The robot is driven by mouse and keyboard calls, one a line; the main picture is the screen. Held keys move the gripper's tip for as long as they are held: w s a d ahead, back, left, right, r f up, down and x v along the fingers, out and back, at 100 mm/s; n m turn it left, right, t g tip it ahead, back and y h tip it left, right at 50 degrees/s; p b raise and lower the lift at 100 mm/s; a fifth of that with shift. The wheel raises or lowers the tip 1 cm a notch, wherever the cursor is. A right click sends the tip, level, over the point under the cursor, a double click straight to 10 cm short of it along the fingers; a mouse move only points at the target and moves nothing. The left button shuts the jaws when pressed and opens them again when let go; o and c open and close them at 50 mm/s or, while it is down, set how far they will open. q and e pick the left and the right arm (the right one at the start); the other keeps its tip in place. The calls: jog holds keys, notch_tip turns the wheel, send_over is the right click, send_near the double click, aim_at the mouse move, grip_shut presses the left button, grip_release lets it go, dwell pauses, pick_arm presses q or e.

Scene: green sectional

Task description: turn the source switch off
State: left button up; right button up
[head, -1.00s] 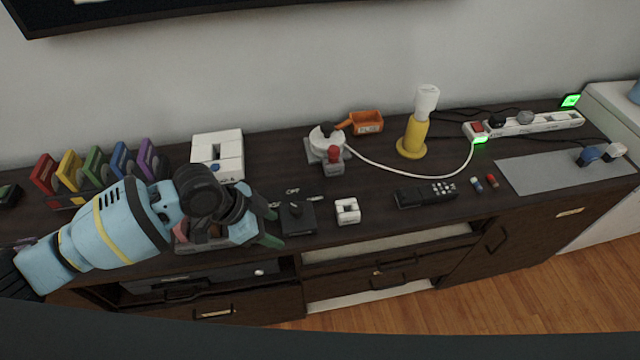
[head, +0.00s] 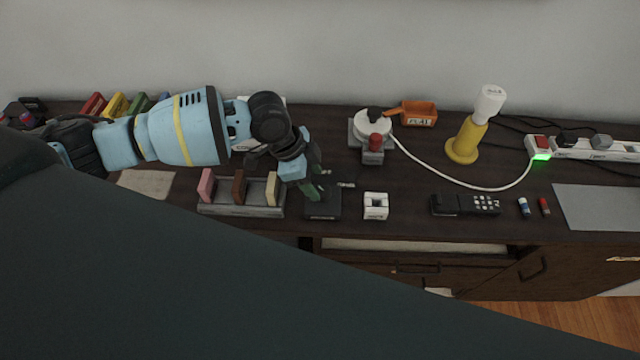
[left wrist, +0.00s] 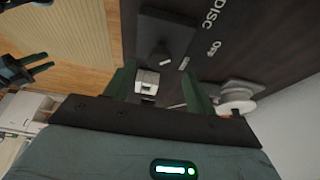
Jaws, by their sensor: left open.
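The source switch (head: 325,208) is a black box with a dark knob on top, near the front edge of the dark cabinet. In the left wrist view its knob (left wrist: 160,52) shows near the labels DISC and OFF; which label it points to is unclear. My left gripper (head: 312,188) hovers at the switch's back left side in the head view, its green fingers partly covering it. In the left wrist view the fingers (left wrist: 160,88) are apart, with nothing held. A dark pronged part at that view's left edge may be my right gripper (left wrist: 32,68).
A white block (head: 376,206) stands right of the switch. A rack (head: 240,210) with coloured upright pieces is on its left. Behind are a white round device (head: 372,124) with a red knob and an orange tray (head: 418,114).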

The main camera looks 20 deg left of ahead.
aim_at(322, 191)
pick_arm(q)
jog(key=x, duration=0.3)
jog(key=shift+d+f, duration=0.15)
jog(key=shift+f, duration=0.15)
pick_arm(e)
jog(key=shift+s+d+f, duration=0.1)
jog(key=shift+s+f, duration=0.05)
jog(key=shift+f, duration=0.05)
